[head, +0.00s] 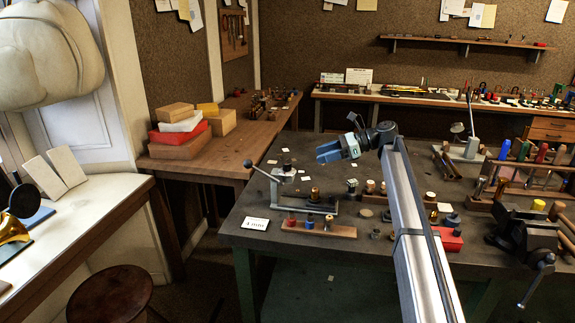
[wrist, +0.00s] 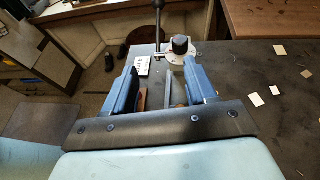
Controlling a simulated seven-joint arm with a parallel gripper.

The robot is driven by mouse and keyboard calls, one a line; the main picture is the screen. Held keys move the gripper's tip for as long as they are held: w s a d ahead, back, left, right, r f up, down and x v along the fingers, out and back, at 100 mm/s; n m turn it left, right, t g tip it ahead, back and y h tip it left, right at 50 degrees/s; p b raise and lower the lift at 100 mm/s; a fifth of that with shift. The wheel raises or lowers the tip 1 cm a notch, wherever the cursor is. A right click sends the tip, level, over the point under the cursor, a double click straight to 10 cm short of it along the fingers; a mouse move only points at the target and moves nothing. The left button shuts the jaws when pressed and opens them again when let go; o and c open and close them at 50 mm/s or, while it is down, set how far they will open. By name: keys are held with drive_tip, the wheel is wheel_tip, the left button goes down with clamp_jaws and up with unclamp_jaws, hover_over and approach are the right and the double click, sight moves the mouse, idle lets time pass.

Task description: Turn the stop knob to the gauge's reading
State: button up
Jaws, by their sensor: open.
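A metal fixture (head: 300,207) stands near the left front of the dark workbench. On its upper left is a black knob (head: 287,169) over a pale round dial; in the wrist view the knob (wrist: 181,44) lies beyond my right finger. The dial's marks are too small to read. A lever with a black ball end rises beside it. A white card (head: 255,224), seemingly printed "4 mm", lies at the bench's front left; I cannot make out a separate gauge. My gripper (head: 319,153) is open and empty, above and right of the knob in the head view, fingers pointing left.
A wooden strip (head: 318,229) with coloured pieces lies in front of the fixture. Small pegs and a red box (head: 449,239) stand to its right, a vise (head: 527,235) farther right. Several paper slips lie flat behind the fixture, where the bench is mostly clear.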

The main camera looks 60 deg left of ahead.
sight(290, 163)
drive_tip(key=shift+m+t+y, duration=0.4)
drive_tip(key=shift+m+t, duration=0.2)
drive_tip(key=shift+m, duration=0.1)
drive_tip(key=x, duration=0.4)
drive_tip(key=w+a+x, duration=0.1)
drive_tip(key=x, duration=0.9)
drive_tip(key=shift+w+a+f, duration=0.2)
drive_tip(key=shift+w+f, duration=0.05)
drive_tip(key=shift+w, duration=0.05)
drive_tip(key=shift+c, duration=0.4)
drive_tip(key=c, duration=0.9)
drive_tip(key=shift+w, duration=0.1)
